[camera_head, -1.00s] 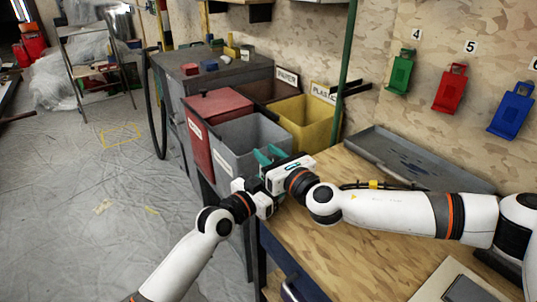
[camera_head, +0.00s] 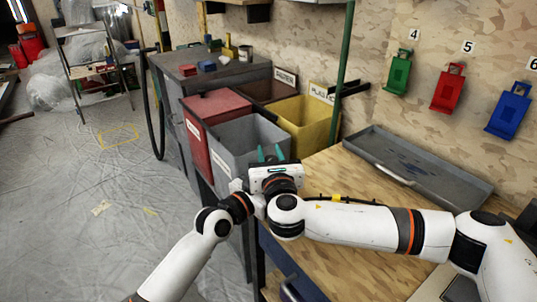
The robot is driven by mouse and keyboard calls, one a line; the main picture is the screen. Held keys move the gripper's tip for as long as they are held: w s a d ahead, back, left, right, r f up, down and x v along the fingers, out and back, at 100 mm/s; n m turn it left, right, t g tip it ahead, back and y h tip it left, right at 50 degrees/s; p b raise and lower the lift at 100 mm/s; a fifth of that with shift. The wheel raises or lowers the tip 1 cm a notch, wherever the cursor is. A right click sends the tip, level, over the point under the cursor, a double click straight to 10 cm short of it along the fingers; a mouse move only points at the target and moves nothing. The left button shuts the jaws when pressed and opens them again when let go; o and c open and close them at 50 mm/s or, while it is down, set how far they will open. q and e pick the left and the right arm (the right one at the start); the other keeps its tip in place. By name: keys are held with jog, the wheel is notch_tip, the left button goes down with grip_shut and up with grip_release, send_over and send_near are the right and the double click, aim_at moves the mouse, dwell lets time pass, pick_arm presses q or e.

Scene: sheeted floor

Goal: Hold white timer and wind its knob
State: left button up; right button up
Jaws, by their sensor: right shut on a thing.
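My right gripper (camera_head: 271,154) shows in the head view, above the front edge of the grey bin. Its white body faces me, and its two teal fingers point away from me. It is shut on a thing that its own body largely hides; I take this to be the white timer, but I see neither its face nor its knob. My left gripper (camera_head: 250,194) is just below and to the left, close against the right one. Its fingers are hidden, so its opening does not show.
A wooden workbench (camera_head: 360,260) with a grey metal tray (camera_head: 450,187) lies to the right. A red bin (camera_head: 215,105), a grey bin (camera_head: 235,160) and a yellow bin (camera_head: 305,125) stand behind the grippers. Open floor is at the left.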

jog(key=shift+d+m+h, duration=0.15)
jog(key=shift+m+h, duration=0.45)
jog(key=shift+h, duration=0.4)
jog(key=o, duration=1)
jog(key=s, duration=1.2)
jog(key=shift+d, duration=0.4)
